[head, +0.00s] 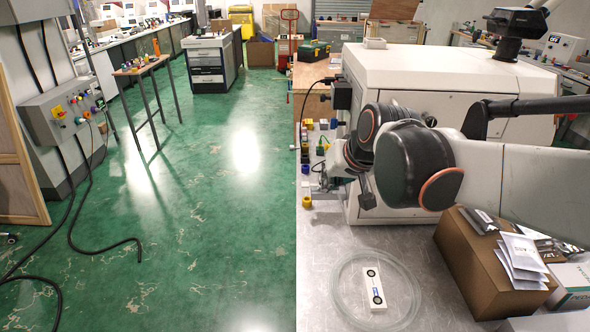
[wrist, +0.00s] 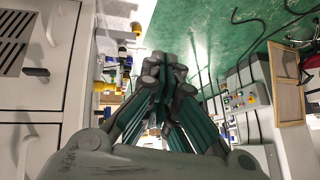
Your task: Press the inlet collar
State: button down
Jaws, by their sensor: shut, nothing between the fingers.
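My gripper (wrist: 165,62) is shut and empty in the wrist view, its fingertips together in mid-air with green floor behind them. In the head view it is mostly hidden behind my arm's joints, beside the left side of the white machine (head: 440,68). Small coloured fittings line that side, including a yellow ring-shaped one (head: 307,201) and a blue one (head: 305,169). In the wrist view a yellow fitting (wrist: 103,86) is left of the fingers, apart from them, and another yellow one (wrist: 137,30) is farther off. I cannot tell which fitting is the inlet collar.
A round clear dish (head: 342,290) with a white two-holed plate (head: 373,289) lies on the metal table. A cardboard box (head: 475,265) with packets stands at right. A control box (head: 65,112) is across the open green floor, with cables on it.

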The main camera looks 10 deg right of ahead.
jog(key=w+m+y+p, duration=0.1)
jog(key=w+p, duration=0.1)
jog(key=w, duration=1.2)
jog(key=m+t+y+p, duration=0.1)
jog(key=m+p, duration=0.1)
jog(key=p, duration=0.1)
send_over(308, 183)
notch_tip(308, 183, down, 8)
jog(key=f, duration=0.1)
jog(key=shift+r, duration=0.25)
jog(key=shift+f+b, duration=0.1)
jog(key=shift+b, duration=0.25)
jog(key=shift+f+b, duration=2.6)
jog(key=shift+f, duration=1.7)
jog(key=shift+f, duration=0.1)
jog(key=shift+f+b, duration=0.3)
jog(key=shift+b, duration=0.05)
